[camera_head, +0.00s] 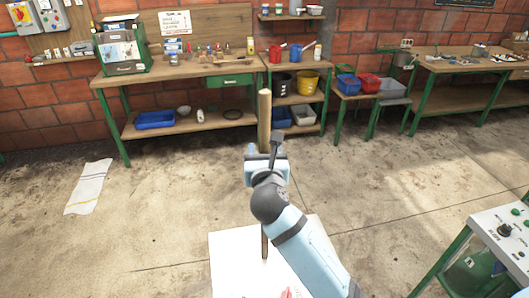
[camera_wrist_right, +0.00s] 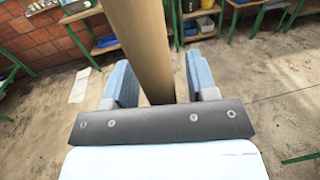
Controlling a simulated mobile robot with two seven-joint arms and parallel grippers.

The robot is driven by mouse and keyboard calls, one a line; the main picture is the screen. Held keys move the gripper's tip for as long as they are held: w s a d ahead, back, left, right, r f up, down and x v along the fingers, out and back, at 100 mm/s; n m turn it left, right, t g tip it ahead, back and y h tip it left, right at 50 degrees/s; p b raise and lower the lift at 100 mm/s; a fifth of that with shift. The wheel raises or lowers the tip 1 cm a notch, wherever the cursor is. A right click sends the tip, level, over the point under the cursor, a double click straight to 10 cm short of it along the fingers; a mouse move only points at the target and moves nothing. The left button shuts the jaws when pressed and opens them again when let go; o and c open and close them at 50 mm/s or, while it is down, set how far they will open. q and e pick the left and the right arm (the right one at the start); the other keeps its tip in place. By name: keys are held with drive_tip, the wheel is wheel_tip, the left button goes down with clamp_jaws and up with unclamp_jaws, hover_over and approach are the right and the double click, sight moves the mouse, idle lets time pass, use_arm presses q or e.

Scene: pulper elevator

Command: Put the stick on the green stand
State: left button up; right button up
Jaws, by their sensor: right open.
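The stick (camera_head: 264,110) is a long, pale wooden pole. It is upright in the middle of the head view, and its lower part shows below my right arm. My right gripper (camera_head: 262,168) is at the stick, well below its top end. In the right wrist view the stick (camera_wrist_right: 145,45) passes between the two blue fingers of the gripper (camera_wrist_right: 160,80), which are open around it. A gap shows on the stick's right side. A green-framed stand (camera_head: 447,262) at the lower right carries a grey control panel; I cannot tell whether it is the green stand. My left gripper is not in view.
A white flat surface (camera_head: 235,265) lies below my arm, at the stick's lower end. Green-legged workbenches (camera_head: 190,66) with tools and bins line the brick wall. A white cloth (camera_head: 89,187) lies on the floor at left. The concrete floor between is mostly clear.

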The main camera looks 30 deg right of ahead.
drive_tip(key=b+v, duration=0.1)
drive_tip(key=v, duration=1.1)
drive_tip(key=shift+a, duration=0.1)
